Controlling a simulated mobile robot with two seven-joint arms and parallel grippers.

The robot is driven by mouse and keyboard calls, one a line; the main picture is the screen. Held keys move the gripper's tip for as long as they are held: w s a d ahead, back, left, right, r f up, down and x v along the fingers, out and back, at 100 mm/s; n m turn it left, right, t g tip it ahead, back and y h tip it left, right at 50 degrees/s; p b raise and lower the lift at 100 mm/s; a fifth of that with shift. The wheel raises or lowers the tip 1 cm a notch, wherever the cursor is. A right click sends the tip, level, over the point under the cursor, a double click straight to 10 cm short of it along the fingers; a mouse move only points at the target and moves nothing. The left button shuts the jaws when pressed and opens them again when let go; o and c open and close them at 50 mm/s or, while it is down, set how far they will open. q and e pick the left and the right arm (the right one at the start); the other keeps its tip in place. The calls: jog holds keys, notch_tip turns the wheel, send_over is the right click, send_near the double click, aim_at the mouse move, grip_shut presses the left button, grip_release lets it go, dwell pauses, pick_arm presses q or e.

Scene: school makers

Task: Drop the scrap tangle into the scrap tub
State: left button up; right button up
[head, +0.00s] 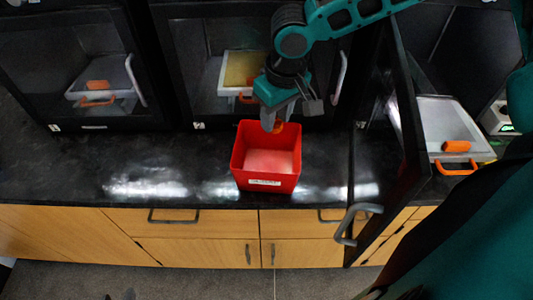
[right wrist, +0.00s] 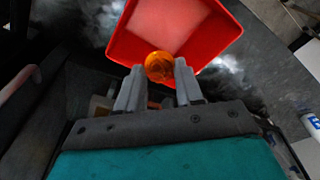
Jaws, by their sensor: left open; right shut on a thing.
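The scrap tangle appears as a small orange lump (right wrist: 159,67) between the fingertips of my right gripper (right wrist: 159,72) in the right wrist view. The scrap tub (head: 266,183) is a red, square, open box with a white label, upright on the dark counter. Its visible floor looks empty. The tub (right wrist: 205,32) also shows just beyond the lump in the right wrist view. My left gripper is not in view.
Dark glass-fronted cabinets (head: 95,118) stand behind the counter (head: 70,170). An open black-framed door (head: 385,170) juts forward right of the tub. The counter left of the tub is clear.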

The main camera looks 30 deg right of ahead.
aim_at(275, 131)
jog(key=shift+f+b, duration=0.4)
jog(key=shift+f, duration=1.95)
jog(key=o, duration=1.1)
jog(key=r, duration=0.4)
jog(key=s+r, duration=0.1)
jog(key=r, duration=0.3)
jog(key=s+r, duration=0.1)
jog(key=r, duration=0.3)
jog(key=shift+d+r+p, duration=0.1)
jog(key=shift+r+p, duration=0.25)
jog(key=shift+r, duration=0.05)
